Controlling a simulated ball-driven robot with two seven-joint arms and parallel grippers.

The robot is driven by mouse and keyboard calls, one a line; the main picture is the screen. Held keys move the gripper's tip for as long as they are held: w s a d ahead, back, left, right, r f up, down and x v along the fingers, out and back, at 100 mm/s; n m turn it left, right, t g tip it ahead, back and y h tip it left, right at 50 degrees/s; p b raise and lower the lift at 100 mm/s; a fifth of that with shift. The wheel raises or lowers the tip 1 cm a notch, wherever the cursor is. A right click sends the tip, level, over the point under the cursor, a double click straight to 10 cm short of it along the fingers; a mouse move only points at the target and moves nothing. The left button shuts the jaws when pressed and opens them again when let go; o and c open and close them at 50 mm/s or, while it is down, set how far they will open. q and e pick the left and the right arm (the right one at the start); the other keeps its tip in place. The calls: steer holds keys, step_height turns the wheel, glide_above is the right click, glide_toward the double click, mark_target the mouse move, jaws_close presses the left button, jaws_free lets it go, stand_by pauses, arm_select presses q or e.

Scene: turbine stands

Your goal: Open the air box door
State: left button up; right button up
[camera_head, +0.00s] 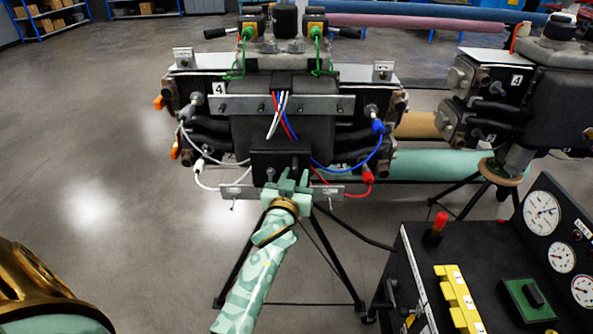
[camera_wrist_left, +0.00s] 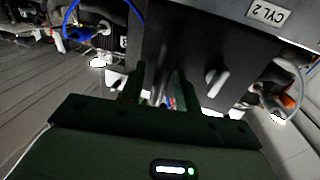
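A dark box (camera_head: 265,160) sits low at the front middle of the turbine stand, under the silver bar; it looks like the air box. Its front face looks closed, but my gripper hides its lower part. In the left wrist view a dark panel (camera_wrist_left: 195,45) fills the middle, with a small grey handle (camera_wrist_left: 214,82) on it. My left gripper (camera_head: 290,180) is in front of the box. In the wrist view its two green fingers (camera_wrist_left: 160,85) are apart, left of the handle, with nothing clearly held between them. My right gripper is not in view.
Blue, red and white cables (camera_head: 383,150) loop around the box on both sides. Tripod legs (camera_head: 345,262) stand below. A black gauge console (camera_head: 408,255) with yellow blocks (camera_head: 457,299) is at the lower right. A second stand (camera_head: 548,95) is at the right. The floor at left is clear.

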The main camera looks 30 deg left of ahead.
arm_select(q)
steer(key=shift+s+r, duration=0.1)
steer(key=shift+d, duration=0.1)
steer(key=shift+c, duration=1)
jaws_close()
